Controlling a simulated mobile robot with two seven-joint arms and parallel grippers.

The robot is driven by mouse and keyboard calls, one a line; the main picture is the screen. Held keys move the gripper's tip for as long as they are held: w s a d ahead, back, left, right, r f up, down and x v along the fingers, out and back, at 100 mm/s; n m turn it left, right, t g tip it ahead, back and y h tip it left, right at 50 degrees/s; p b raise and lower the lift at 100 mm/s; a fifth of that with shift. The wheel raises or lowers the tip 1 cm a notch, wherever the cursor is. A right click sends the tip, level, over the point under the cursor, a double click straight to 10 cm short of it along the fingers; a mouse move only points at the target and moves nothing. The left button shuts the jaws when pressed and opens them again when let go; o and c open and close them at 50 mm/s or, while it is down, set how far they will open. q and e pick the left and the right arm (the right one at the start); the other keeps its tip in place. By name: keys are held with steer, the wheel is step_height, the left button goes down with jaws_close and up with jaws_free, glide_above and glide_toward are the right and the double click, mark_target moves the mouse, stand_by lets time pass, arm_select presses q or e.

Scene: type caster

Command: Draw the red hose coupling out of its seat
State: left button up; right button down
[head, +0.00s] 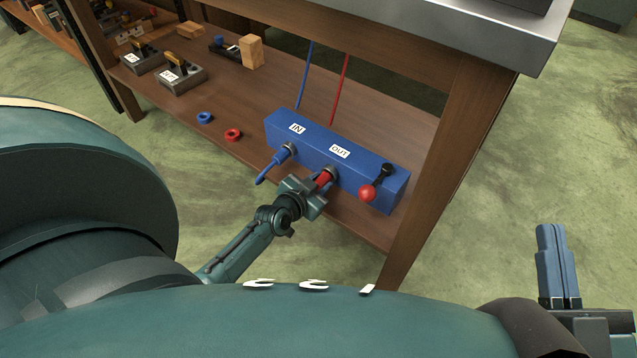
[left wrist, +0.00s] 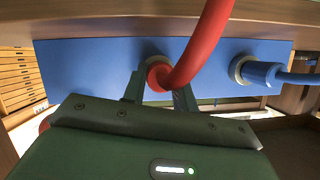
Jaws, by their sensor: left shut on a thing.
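The red hose coupling (head: 323,178) sits in the grey ring of its seat under the OUT label on the blue block (head: 374,168). My left gripper (head: 314,191) is shut on it from the front and hides part of it. In the left wrist view the red coupling (left wrist: 156,76) is between the fingers of my left gripper (left wrist: 158,92), close to the blue face, and a red hose (left wrist: 205,38) curves up from it. My right gripper (head: 558,262) is at the far right, away from the block, its fingers together and empty.
A blue coupling (head: 279,160) is in the IN seat beside the red one. A lever with a red knob (head: 367,193) is on the block's right end. A table leg (head: 430,190) stands to the right. Blue (head: 205,117) and red rings (head: 233,134) lie on the shelf.

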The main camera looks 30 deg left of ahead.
arm_select(q)
jaws_close()
steer(key=shift+s+p, duration=0.35)
steer(key=shift+s, duration=0.3)
steer(key=shift+s+a+p, duration=0.15)
steer(key=shift+s+p, duration=0.3)
steer(key=shift+s, duration=0.6)
steer(key=shift+s+a+p, duration=0.1)
steer(key=shift+s+p, duration=0.3)
steer(key=shift+s, duration=0.65)
